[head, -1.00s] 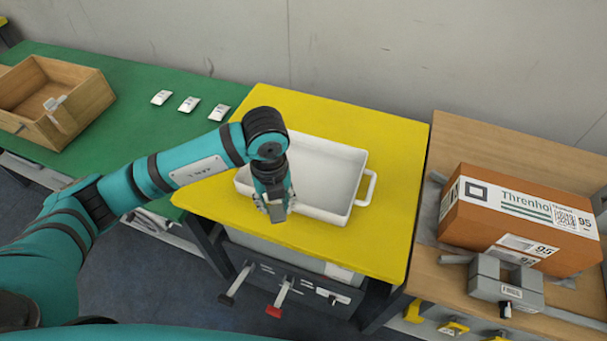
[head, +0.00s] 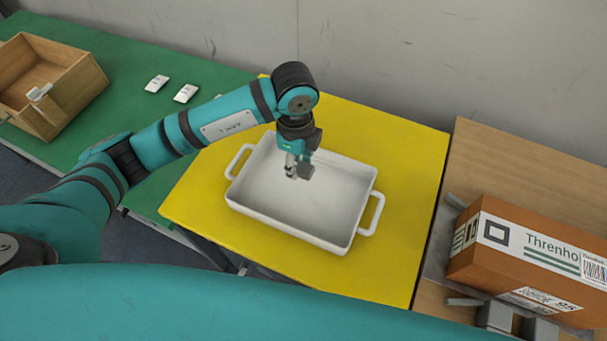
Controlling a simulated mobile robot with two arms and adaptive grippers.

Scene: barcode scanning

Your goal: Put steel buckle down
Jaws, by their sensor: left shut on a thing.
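My left gripper (head: 298,171) points down over the inside of a white dish (head: 290,236) with two handles, which stands on the yellow table. It is shut on a small grey metal piece, which I take to be the steel buckle (head: 306,169). The buckle is small and partly hidden by the fingers. It appears held above the dish floor, but the exact gap is hard to judge. The rest of the dish looks empty.
A wooden box (head: 66,122) and small white packets (head: 186,93) are on the green table (head: 120,85) at left. A brown carton (head: 530,255) stands on the wooden table (head: 500,165) at right. The yellow tabletop (head: 395,160) is clear around the dish.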

